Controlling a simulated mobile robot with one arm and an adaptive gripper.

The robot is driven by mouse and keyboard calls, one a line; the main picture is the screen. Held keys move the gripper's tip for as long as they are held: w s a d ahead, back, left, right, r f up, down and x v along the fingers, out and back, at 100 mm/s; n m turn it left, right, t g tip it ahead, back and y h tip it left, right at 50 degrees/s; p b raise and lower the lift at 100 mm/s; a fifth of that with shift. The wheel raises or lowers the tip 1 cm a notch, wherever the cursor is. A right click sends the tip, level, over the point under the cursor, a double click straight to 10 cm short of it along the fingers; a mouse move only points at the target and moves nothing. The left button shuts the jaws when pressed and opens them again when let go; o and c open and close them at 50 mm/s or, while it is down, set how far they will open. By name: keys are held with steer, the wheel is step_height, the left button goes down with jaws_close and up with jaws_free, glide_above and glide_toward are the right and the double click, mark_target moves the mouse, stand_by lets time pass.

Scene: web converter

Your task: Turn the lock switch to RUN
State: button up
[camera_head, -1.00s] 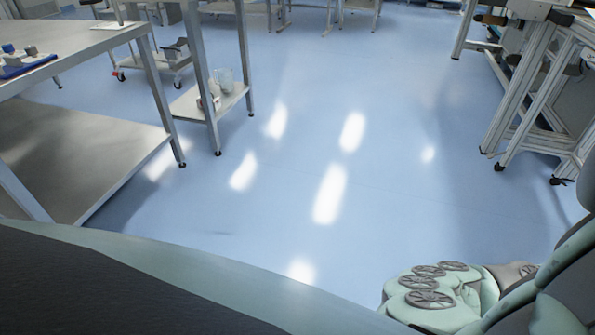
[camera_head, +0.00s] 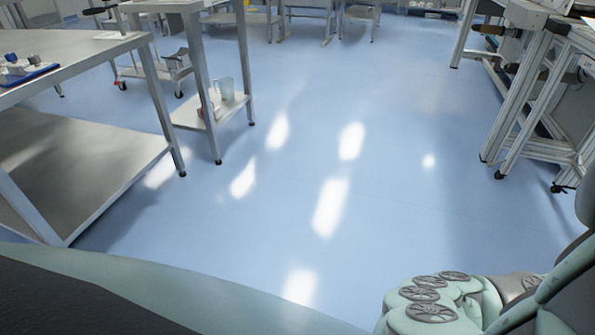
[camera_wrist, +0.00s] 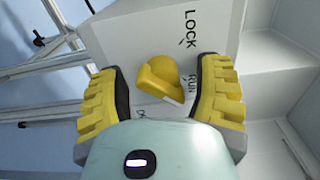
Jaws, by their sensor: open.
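The lock switch is a yellow rotary knob (camera_wrist: 157,77) on the face of a pale grey box (camera_wrist: 125,30) in the wrist view. The word LOCK is printed above and to the right of it, and RUN is printed to its right, partly covered by my right finger. The knob's white mark faces the lower right. A further label below the knob is mostly hidden. My gripper (camera_wrist: 162,74) is open, with one yellow finger on each side of the knob. I see gaps beside the knob; whether a finger touches it I cannot tell. The head view does not show the switch.
In the head view, a metal table (camera_head: 75,50) stands at left, with a small shelf stand (camera_head: 240,100) beside it. Aluminium frames (camera_head: 530,90) stand at right. The blue floor (camera_head: 270,200) between is open. White panels (camera_wrist: 275,75) lie right of the box in the wrist view.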

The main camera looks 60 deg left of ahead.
steer(key=v, duration=1.2)
stand_by(0.5)
